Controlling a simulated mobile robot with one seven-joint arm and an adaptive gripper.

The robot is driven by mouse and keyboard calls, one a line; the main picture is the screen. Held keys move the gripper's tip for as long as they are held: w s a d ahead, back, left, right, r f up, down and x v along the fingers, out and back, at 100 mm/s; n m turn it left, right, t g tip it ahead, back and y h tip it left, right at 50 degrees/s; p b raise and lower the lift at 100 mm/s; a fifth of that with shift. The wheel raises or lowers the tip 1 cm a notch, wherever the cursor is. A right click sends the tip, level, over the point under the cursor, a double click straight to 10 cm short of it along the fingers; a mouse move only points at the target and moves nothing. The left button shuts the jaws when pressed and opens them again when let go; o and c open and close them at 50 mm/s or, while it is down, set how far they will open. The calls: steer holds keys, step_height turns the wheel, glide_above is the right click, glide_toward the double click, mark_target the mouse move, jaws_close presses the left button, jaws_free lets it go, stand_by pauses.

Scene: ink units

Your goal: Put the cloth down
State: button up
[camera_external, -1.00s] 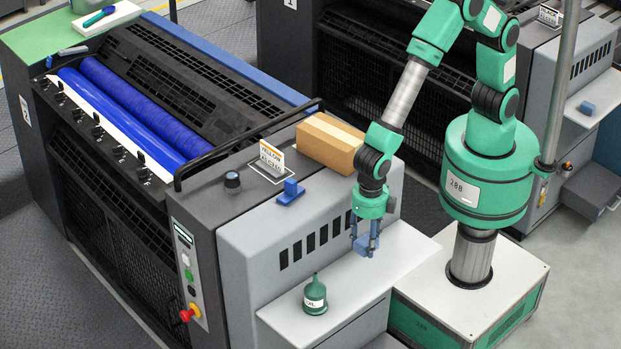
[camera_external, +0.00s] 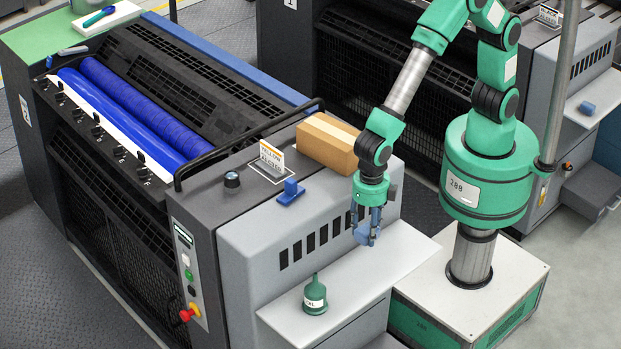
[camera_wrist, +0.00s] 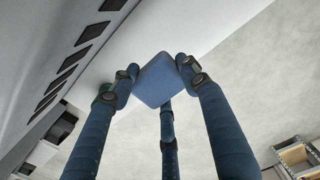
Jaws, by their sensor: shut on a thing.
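The cloth is a small folded blue piece (camera_external: 361,234), held between the fingers of my gripper (camera_external: 368,238) over the white shelf (camera_external: 335,285) on the front of the grey machine. In the wrist view the blue cloth (camera_wrist: 158,80) sits between the fingertips of my gripper (camera_wrist: 156,84); two fingers grip its sides and a third finger is below it in the picture. In the external view the cloth shows above the shelf's back part, close to the vented front panel. The fingers partly hide it, and its exact height above the shelf is hard to tell.
A green oil can (camera_external: 315,295) stands on the shelf's front left part. Above, on the machine top, are a cardboard box (camera_external: 328,143), a label stand (camera_external: 271,158) and a blue block-like item (camera_external: 291,192). The shelf between can and gripper is bare.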

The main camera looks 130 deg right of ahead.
mark_target(368, 228)
step_height(368, 228, up, 23)
steer(key=w+d+r+p, duration=0.2)
steer(key=w+d+p, duration=0.5)
steer(key=w, duration=0.3)
steer(key=w+d+r+p, duration=0.1)
steer(key=w+d+p, duration=0.6)
steer(key=w+p, duration=0.15)
steer(key=w+d+f+p, duration=0.2)
steer(key=w+d+p, duration=0.45)
steer(key=d, duration=0.25)
steer(key=f, duration=0.5)
steer(key=shift+w+f, duration=0.35)
steer(key=shift+f+p, duration=0.35)
steer(key=shift+f, duration=2.8)
